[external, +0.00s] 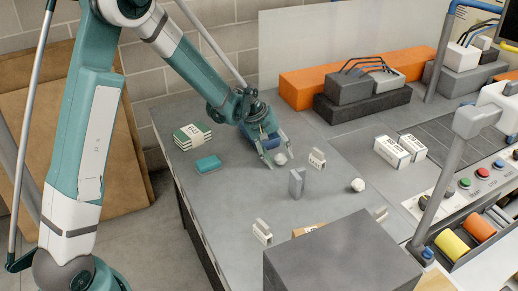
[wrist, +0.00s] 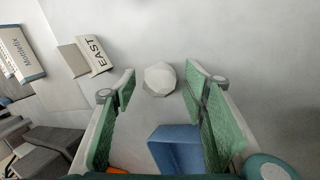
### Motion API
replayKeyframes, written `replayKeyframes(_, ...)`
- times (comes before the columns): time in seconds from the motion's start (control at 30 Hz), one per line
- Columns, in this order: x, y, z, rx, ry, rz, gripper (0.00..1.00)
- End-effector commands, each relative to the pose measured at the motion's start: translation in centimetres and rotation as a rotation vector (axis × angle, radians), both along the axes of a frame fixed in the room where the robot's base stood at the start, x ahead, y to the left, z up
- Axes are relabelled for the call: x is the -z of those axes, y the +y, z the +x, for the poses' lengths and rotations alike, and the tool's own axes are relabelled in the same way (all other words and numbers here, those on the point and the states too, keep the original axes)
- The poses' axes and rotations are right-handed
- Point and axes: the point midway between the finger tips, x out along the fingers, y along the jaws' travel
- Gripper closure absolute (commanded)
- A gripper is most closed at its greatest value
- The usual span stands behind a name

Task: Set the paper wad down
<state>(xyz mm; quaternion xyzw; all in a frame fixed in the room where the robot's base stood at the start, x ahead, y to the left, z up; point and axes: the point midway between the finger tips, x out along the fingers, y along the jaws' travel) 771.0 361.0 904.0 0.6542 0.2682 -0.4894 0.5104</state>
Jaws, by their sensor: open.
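A pale, faceted paper wad (external: 280,158) is at my gripper's fingertips over the grey table (external: 235,205) in the external view. In the wrist view the wad (wrist: 160,79) shows between and just beyond the tips of the two green-padded fingers, with a gap on each side. My gripper (external: 274,156) is open and points down at the table; it also shows open in the wrist view (wrist: 158,85). The wad appears to rest on the table surface. A second whitish, crumpled ball (external: 357,185) lies farther right.
A small white block (external: 317,158) stands close right of my gripper, with a grey upright block (external: 297,183) nearer. A blue open-looking thing (wrist: 175,148) is by my fingers.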

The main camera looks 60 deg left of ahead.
Motion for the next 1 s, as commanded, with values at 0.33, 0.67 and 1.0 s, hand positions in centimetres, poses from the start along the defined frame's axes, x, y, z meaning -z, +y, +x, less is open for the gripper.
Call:
replayKeyframes(0.33, -1.4, 0.2, -0.5, -0.001, 0.000, 0.000, 0.56)
replayKeyframes(0.67, -5.0, 0.7, -1.9, 0.000, 0.000, 0.000, 0.56)
replayKeyframes(1.0, -9.0, 1.4, -3.6, -0.001, 0.000, 0.000, 0.56)
